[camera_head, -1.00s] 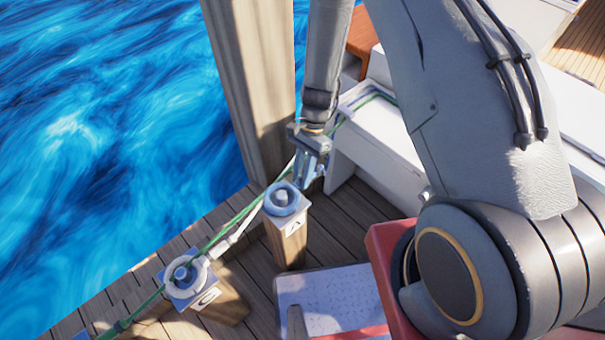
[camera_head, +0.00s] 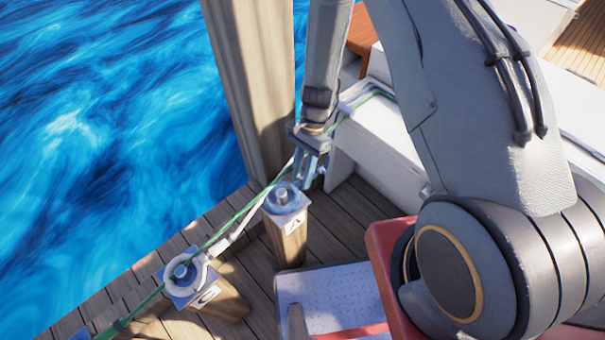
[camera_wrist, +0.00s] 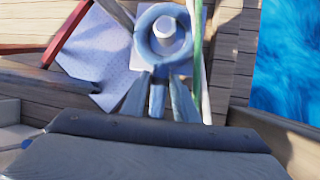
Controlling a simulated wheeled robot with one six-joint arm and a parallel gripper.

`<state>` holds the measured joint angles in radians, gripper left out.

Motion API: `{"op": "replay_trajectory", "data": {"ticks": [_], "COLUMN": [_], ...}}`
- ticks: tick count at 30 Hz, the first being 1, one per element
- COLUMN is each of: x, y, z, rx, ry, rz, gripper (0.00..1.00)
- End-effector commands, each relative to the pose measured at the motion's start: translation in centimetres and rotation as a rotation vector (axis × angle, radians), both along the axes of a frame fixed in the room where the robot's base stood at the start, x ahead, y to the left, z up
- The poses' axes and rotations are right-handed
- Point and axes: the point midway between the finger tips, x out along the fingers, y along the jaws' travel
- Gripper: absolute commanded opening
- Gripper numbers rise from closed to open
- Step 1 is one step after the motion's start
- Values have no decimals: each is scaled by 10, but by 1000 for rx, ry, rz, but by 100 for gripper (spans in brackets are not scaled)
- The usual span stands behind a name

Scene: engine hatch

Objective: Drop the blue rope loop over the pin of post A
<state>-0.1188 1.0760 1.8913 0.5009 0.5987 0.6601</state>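Post A (camera_head: 291,242) is a short wooden post with a pale lettered top plate and an upright metal pin (camera_head: 282,195). The blue rope loop (camera_wrist: 143,38) lies around this pin in the wrist view, with the pin's pale top (camera_wrist: 165,27) inside the ring. In the head view the loop sits low around the pin. Its short blue tail (camera_wrist: 157,98) points back between my fingers. My gripper (camera_head: 311,178) is just right of and above post A. In the wrist view its two fingers (camera_wrist: 159,80) stand apart, with gaps beside the tail.
Post C (camera_head: 219,303) stands at lower left with a white loop (camera_head: 203,271) around its pin. A green rope (camera_head: 232,222) and white rope run past both posts. A thick wooden pole (camera_head: 252,85) stands behind post A. A white bench (camera_head: 375,150) is at right, water at left.

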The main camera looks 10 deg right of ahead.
Motion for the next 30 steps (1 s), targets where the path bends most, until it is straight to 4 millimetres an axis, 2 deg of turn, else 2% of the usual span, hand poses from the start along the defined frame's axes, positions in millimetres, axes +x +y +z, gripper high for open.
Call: {"op": "replay_trajectory", "data": {"ticks": [1, 3, 14, 24, 30], "x": [0, 0, 3, 23, 29], "y": [0, 0, -1, -13, -17], "z": [0, 0, 5, 49, 67], "rx": [0, 0, 0, 0, 0], "ry": [0, 0, -1, -4, -1], "rz": [0, 0, -1, -1, 0], "gripper": [36, 43, 43, 43, 43]}}
